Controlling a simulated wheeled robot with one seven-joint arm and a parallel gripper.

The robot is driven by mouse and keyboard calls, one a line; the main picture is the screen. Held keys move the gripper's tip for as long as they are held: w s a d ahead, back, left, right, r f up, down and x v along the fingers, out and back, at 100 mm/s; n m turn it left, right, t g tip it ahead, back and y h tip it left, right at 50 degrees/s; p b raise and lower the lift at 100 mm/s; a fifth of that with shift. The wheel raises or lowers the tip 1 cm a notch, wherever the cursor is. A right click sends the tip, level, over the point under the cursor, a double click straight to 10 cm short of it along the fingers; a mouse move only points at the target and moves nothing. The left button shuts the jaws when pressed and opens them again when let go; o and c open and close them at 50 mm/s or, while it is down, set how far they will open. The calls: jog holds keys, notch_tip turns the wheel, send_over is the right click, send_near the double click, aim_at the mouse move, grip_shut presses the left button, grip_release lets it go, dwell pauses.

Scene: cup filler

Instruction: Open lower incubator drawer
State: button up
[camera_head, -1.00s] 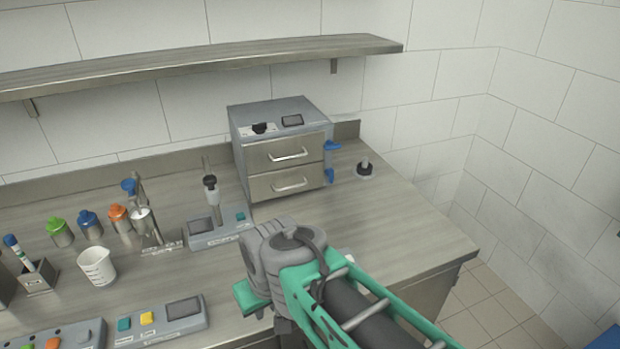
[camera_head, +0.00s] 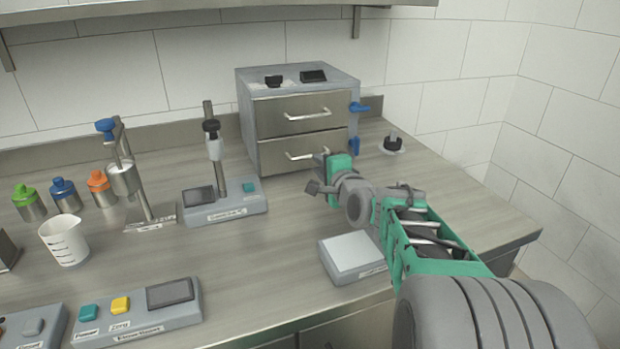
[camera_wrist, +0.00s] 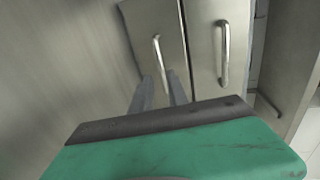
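The incubator (camera_head: 246,105) is a grey box with two steel drawers at the back of the bench. Its lower drawer (camera_head: 275,158) is shut and has a bar handle (camera_head: 300,155). The upper drawer (camera_head: 275,115) is also shut. My gripper (camera_head: 322,158) is at the right end of the lower handle and hides part of that drawer. In the wrist view, the two fingers of my gripper (camera_wrist: 160,76) are apart, with the lower handle (camera_wrist: 157,50) between or just beyond their tips. I cannot tell whether they touch it. The upper handle (camera_wrist: 224,55) stands to the right.
Blue levers (camera_head: 359,107) stick out on the incubator's right side. A dispenser stand (camera_head: 225,205) is to its left. A small box with a pale top (camera_head: 350,252) lies below my arm. A black knob (camera_head: 393,144) stands right of the incubator.

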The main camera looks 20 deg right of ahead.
aim_at(310, 157)
jog(key=w, duration=0.4)
jog(key=w+f, duration=0.1)
jog(key=w, duration=0.2)
jog(key=shift+w+f, duration=0.1)
jog(key=shift+a, duration=0.1)
jog(key=shift+c, duration=0.3)
grip_shut()
dwell(0.7)
